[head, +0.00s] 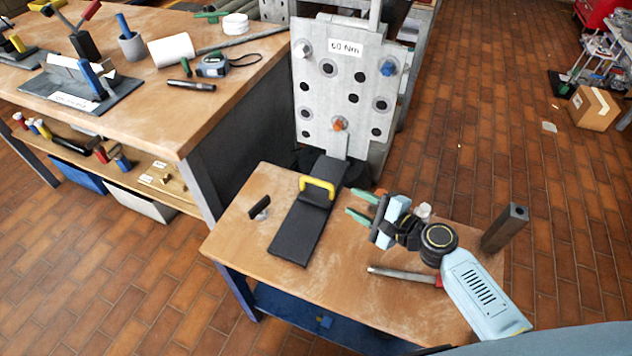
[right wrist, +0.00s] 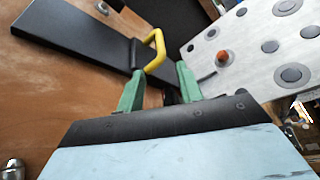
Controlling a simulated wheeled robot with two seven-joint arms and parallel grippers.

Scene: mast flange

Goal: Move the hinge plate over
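A flat black plate (head: 295,237) with a raised yellow handle (head: 318,187) lies on the small wooden table; I take it for the hinge plate. Its far end lies at the foot of the upright grey flange plate (head: 345,78), which is marked "60 Nm". My right gripper (head: 358,207) is open and empty, just right of the handle and apart from it. In the right wrist view the handle (right wrist: 155,48) shows beyond and between the green fingertips (right wrist: 160,84), with the black plate (right wrist: 75,36) at upper left. My left gripper is not in view.
A hammer (head: 405,276), a dark upright post (head: 505,228) and a small black piece (head: 259,207) are on the small table (head: 345,290). A workbench (head: 150,110) with tools stands at left. The table's front left is clear.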

